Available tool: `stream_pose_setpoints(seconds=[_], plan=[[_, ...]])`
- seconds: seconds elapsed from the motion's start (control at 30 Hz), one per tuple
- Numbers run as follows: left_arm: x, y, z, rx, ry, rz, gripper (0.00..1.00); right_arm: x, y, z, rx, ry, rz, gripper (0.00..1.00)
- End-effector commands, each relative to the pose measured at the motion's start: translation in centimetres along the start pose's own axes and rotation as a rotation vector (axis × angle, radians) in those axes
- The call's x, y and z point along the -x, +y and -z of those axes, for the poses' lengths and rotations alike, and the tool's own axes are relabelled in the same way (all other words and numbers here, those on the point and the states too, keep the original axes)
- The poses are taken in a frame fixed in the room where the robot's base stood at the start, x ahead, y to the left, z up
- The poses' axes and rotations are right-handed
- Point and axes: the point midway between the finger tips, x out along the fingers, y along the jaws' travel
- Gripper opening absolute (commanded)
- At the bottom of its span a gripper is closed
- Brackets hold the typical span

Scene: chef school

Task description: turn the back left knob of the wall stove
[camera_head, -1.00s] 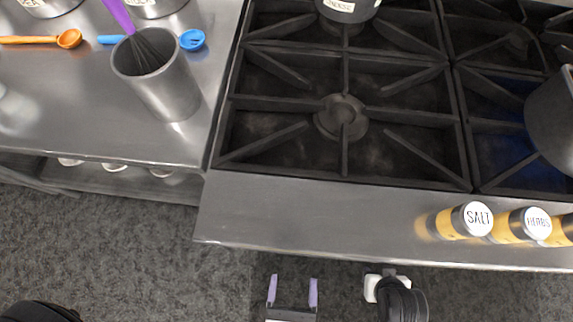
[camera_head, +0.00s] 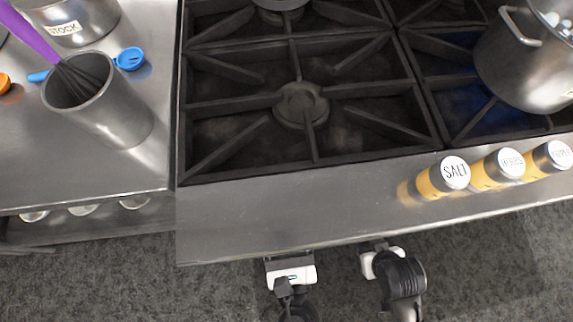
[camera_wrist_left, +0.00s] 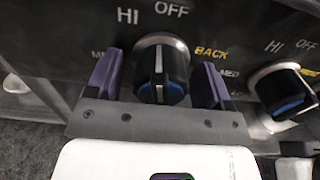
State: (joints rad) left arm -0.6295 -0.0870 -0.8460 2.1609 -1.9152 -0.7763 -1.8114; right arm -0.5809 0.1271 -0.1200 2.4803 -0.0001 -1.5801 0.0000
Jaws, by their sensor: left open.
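The knob (camera_wrist_left: 161,72) is black with a blue face edge and a white pointer line, which stands about upright below the word OFF. A yellow BACK label is at its right. In the left wrist view my left gripper (camera_wrist_left: 160,64) is open, with one purple finger on each side of the knob and a visible gap on both sides. In the head view my left gripper (camera_head: 290,268) is at the stove's (camera_head: 300,215) front edge; its fingers and the knob are hidden below the edge. The white hand of my right arm (camera_head: 381,261) is to the right, fingers not visible.
A second knob (camera_wrist_left: 286,90) is close to the right of my left gripper's right finger. Salt (camera_head: 443,177), herbs (camera_head: 496,170) and another jar (camera_head: 547,160) stand on the front ledge. A pot (camera_head: 525,65) stands on the right burner. A metal cup (camera_head: 100,105) with a whisk stands left.

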Motion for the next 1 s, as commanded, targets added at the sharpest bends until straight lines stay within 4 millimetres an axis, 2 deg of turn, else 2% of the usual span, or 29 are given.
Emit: stream_pose_setpoints(seconds=[0.07, 0.57, 0.77, 1.0], plan=[[0.0, 0.0, 0.0, 0.000, 0.000, 0.000, 0.74, 0.0, 0.0, 0.0, 0.000, 0.000, 0.000, 0.43], [0.0, 0.0, 0.0, 0.000, 0.001, -0.001, 0.26, 0.0, -0.2, 0.1, -0.007, 0.002, 0.006, 0.43], [0.0, 0.0, 0.0, 0.012, 0.001, -0.001, 0.25, 0.2, -0.3, 0.2, -0.010, 0.002, 0.008, 0.43], [0.0, 0.0, -0.2, 0.120, 0.000, 0.001, 0.25, 1.1, -0.2, 0.5, -0.010, 0.002, 0.008, 0.43]])
